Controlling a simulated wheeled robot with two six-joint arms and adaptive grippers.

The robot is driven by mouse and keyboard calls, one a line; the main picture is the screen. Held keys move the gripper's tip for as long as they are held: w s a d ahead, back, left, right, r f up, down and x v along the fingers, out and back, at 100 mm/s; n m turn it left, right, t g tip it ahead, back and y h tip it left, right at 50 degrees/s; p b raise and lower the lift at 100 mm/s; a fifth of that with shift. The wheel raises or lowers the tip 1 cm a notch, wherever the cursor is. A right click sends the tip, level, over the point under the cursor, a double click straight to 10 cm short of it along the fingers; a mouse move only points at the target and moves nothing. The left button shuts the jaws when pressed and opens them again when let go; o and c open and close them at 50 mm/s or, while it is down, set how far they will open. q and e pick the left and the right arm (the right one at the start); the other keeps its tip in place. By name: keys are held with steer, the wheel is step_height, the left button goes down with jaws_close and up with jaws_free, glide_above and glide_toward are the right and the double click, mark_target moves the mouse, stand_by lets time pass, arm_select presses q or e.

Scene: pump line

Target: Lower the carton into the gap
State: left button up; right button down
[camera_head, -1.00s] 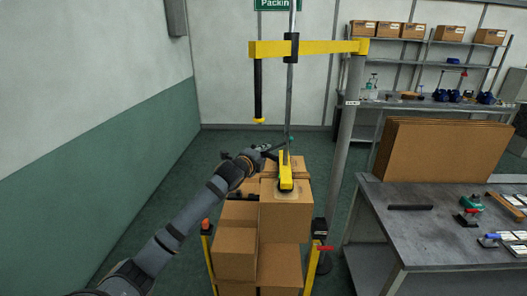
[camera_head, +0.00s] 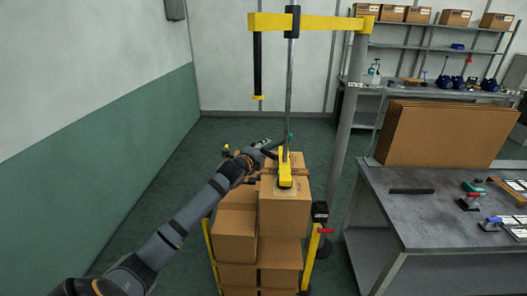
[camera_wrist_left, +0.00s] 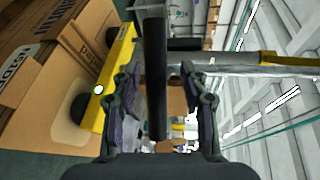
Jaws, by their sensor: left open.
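The brown carton (camera_head: 284,213) hangs upright under the yellow lifter head (camera_head: 285,172), on top of the stack. Cartons stand left (camera_head: 234,236), behind and below it (camera_head: 280,262). Its underside and the gap are hidden, so I cannot tell whether it touches them. My left gripper (camera_head: 266,150) is at the lifter's handle, behind and left of the carton. In the left wrist view the gripper (camera_wrist_left: 160,85) is open, with a black bar (camera_wrist_left: 155,60) between its fingers. The lifter head (camera_wrist_left: 118,75) and a green light show beside it. My right gripper is not in view.
A yellow jib beam (camera_head: 330,25) on a grey post (camera_head: 345,130) carries the lifter's tube. Yellow posts (camera_head: 311,258) flank the stack. A grey bench (camera_head: 440,225) with cardboard sheets (camera_head: 440,135) and tools stands right. The floor at left is clear.

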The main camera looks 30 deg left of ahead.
arm_select(q)
steer(key=v, duration=0.7)
steer(key=shift+s, duration=0.2)
steer(key=shift+r, duration=0.1)
